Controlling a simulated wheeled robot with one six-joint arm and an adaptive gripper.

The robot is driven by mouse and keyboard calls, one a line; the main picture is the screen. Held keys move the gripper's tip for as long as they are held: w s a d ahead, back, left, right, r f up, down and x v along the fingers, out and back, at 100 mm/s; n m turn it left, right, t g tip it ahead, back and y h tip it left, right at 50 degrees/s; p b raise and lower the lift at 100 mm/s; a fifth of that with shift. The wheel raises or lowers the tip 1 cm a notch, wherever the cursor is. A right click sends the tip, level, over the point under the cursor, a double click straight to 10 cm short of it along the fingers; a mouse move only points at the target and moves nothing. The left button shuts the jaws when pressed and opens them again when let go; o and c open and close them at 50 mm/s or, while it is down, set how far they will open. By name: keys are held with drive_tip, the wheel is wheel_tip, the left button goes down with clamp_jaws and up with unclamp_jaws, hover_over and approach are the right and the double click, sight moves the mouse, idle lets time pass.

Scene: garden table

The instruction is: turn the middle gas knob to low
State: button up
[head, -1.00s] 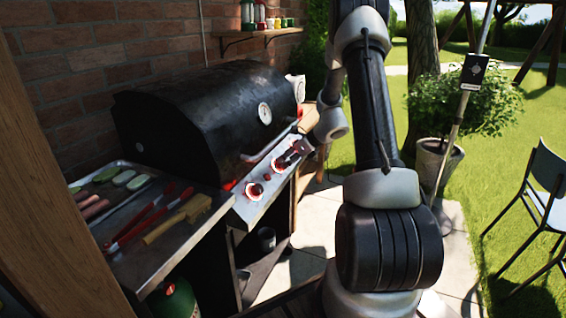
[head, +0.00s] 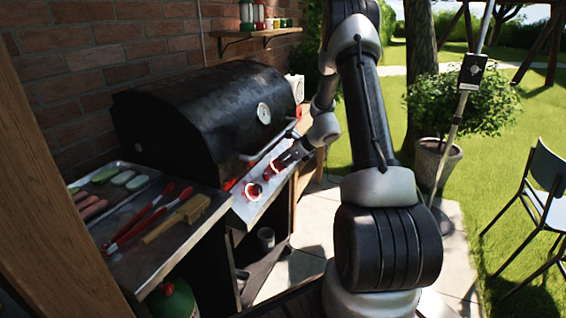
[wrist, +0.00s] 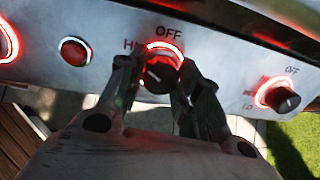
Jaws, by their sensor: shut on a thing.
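The middle gas knob (wrist: 162,73) is dark and round with a lit red ring around it, on the grill's steel front panel. OFF is printed above it and part of HI shows at its left; the rest of its scale is hidden by my fingers. A pale mark shows on the knob's lower left. My gripper (wrist: 158,78) has one finger on each side of the knob and is shut on it. In the head view my gripper (head: 287,158) is at the panel, and it hides most of the middle knob.
The right knob (wrist: 287,99) with a lit ring and a red button (wrist: 74,51) flank it. The black grill lid (head: 200,115) and its handle rise behind. A tray (head: 120,210) and tongs (head: 140,220) lie on the left shelf.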

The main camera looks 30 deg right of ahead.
drive_tip(key=shift+n, duration=0.3)
drive_tip(key=n, duration=1.1)
drive_tip(key=shift+y, duration=0.4)
drive_tip(key=shift+s+d+n, duration=0.1)
drive_tip(key=shift+n, duration=1.4)
drive_tip(key=shift+f, duration=0.1)
drive_tip(key=o, duration=1)
drive_tip(key=shift+o, duration=0.2)
